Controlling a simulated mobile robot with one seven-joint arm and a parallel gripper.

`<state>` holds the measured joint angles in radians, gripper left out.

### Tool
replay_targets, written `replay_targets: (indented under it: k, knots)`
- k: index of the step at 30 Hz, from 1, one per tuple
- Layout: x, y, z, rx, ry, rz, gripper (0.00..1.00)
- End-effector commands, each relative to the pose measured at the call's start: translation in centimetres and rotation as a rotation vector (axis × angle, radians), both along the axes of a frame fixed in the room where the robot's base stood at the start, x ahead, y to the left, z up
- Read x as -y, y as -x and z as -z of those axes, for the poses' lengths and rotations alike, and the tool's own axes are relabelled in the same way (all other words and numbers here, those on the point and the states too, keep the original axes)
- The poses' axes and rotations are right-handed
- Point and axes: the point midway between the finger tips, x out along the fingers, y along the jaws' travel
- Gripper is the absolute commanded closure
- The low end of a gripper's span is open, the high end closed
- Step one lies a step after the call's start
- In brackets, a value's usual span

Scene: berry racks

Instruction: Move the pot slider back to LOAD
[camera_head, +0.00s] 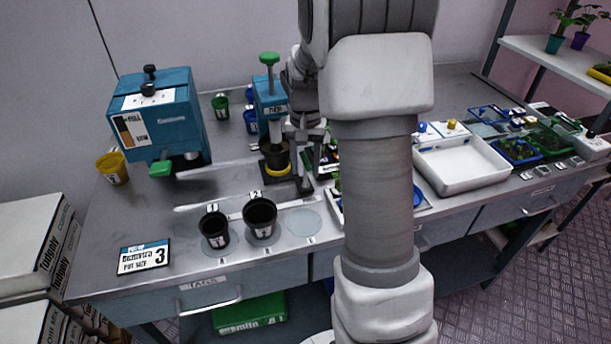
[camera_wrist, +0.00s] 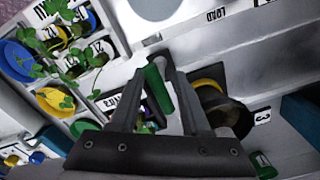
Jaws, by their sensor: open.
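My gripper (camera_wrist: 153,62) is open, its fingers on either side of a green upright grip (camera_wrist: 158,90), which looks like the slider's handle. I cannot tell whether they touch it. A black pot (camera_wrist: 222,108) with a yellow ring stands just right of the fingers in the wrist view. In the head view this pot (camera_head: 277,158) is under the blue press (camera_head: 270,95) with the green knob. My gripper (camera_head: 308,148) is beside it, partly hidden by my arm. A LOAD label (camera_wrist: 215,14) shows upside down on the pale surface at the top of the wrist view.
Two black pots (camera_head: 214,229) (camera_head: 260,216) stand on discs in front, with an empty disc (camera_head: 304,222) beside them. A blue machine (camera_head: 160,115) stands at left. Seedlings in numbered pots (camera_wrist: 75,58) lie close left of the gripper. A white tray (camera_head: 430,178) is at right.

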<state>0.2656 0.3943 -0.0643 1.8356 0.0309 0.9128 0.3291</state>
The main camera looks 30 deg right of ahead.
Motion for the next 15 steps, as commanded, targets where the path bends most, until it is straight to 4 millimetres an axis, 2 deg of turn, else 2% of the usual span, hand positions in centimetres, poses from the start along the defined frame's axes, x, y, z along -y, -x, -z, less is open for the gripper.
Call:
replay_targets:
  k: [1, 6, 15]
  knots:
    - [0.0, 0.0, 1.0, -0.003, -0.001, 0.000, 0.53]
    - [0.0, 0.0, 2.4, 0.000, 0.000, 0.000, 0.53]
    - [0.0, 0.0, 2.8, 0.001, 0.001, 0.000, 0.53]
